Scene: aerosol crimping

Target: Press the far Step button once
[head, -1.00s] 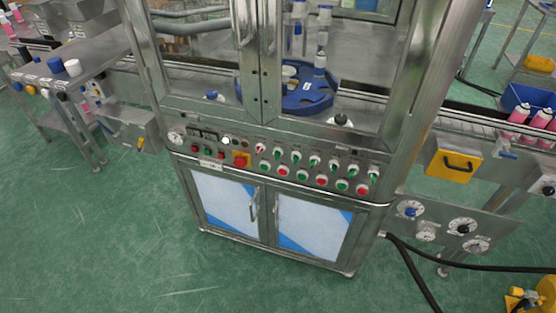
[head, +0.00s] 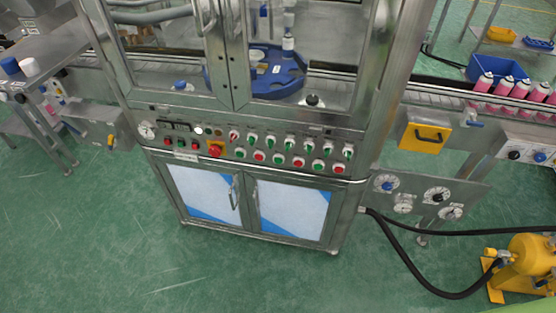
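The crimping machine's control panel (head: 270,147) runs across the front of the steel cabinet in the head view. It carries a row of small switches and a lower row of green and red buttons, such as a green button (head: 240,153) and a red button (head: 259,156). A larger red knob on a yellow plate (head: 215,149) sits left of these. White round lamps or buttons (head: 198,130) are near it. The labels are too small to read, so I cannot tell which is the far Step button. Neither of my grippers is in view.
Glass doors enclose a blue turntable (head: 272,75) above the panel. Pink cans (head: 503,86) stand on the conveyor at right. A yellow tank (head: 527,258) with black hoses lies on the floor at right. The green floor (head: 90,240) before the cabinet is clear.

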